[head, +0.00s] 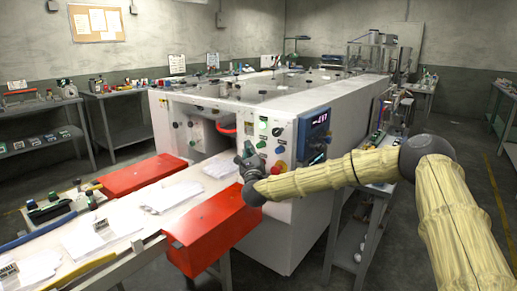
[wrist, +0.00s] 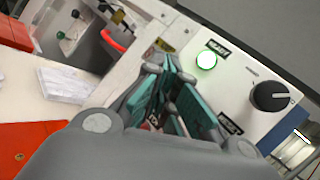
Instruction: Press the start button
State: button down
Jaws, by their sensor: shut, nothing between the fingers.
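The control panel (head: 284,132) is on the near end of a large white machine and carries several buttons and knobs. A green button (head: 262,144) shows just right of my gripper (head: 248,149); I cannot read its label. In the wrist view my gripper (wrist: 165,72) has its teal-padded fingers together and empty, close over the panel face. A lit white-green button (wrist: 207,60) under a READY label is right of the fingertips. A label, partly hidden, sits below it beside the fingers. Whether the fingertips touch a button cannot be told.
A black rotary knob (wrist: 270,95) is right of the lit button. A blue-framed display (head: 314,124) is on the panel's right. A red handle (head: 225,129) is left of my gripper. Red covers (head: 212,226) and a paper-strewn white conveyor table (head: 100,226) lie in front.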

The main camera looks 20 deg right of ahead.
jog(key=s+a+b, duration=0.1)
jog(key=s+a, duration=0.1)
jog(key=a, duration=0.1)
jog(key=shift+s, duration=0.15)
dwell(0.6)
